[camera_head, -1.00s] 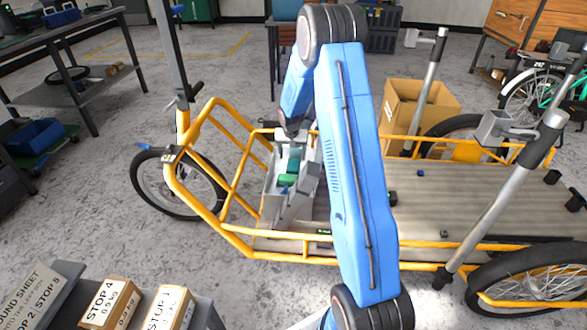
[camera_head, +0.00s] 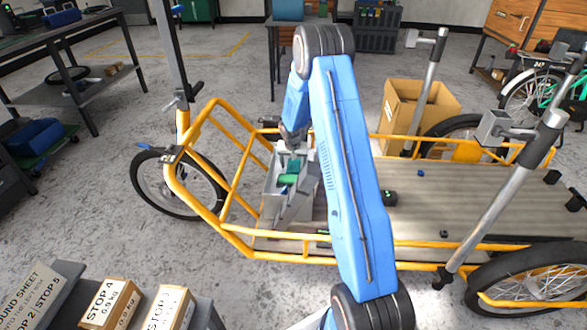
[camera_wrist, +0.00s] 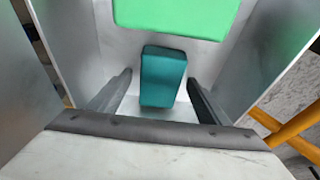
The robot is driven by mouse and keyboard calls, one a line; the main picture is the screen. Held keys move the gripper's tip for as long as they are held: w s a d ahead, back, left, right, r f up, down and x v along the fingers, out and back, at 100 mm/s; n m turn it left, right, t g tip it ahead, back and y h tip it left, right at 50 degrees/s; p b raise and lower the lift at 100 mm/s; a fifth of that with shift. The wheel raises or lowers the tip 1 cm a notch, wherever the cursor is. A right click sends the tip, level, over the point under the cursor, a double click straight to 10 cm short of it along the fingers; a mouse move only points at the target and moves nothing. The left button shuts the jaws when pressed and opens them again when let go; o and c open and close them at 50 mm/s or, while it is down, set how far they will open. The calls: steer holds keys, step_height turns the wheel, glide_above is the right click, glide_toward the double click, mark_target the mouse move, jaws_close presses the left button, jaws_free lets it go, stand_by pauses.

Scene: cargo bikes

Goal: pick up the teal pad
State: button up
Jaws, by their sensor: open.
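The teal pad (camera_wrist: 163,78) is a rounded block inside a grey bin (camera_head: 273,186) on the cargo bike. It also shows small in the head view (camera_head: 294,165). My gripper (camera_wrist: 160,80) is open and points down into the bin. In the wrist view one finger is to the left of the pad and the other to the right, with a gap visible on each side. A brighter green block (camera_wrist: 178,14) lies just beyond the pad and shows in the head view (camera_head: 288,180). Contact between fingers and pad is not visible.
The bin's grey walls (camera_wrist: 268,70) rise close on both sides of my gripper. The bike's yellow frame rails (camera_head: 225,155) surround the bin. The bike's flat deck (camera_head: 440,205) lies to the right, mostly bare. A cardboard box (camera_head: 440,103) stands behind the bike.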

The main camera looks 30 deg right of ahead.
mark_target(293, 165)
steer(key=c, duration=1.2)
steer(key=shift+c, duration=0.2)
step_height(293, 165, up, 10)
steer(key=shift+o, duration=1)
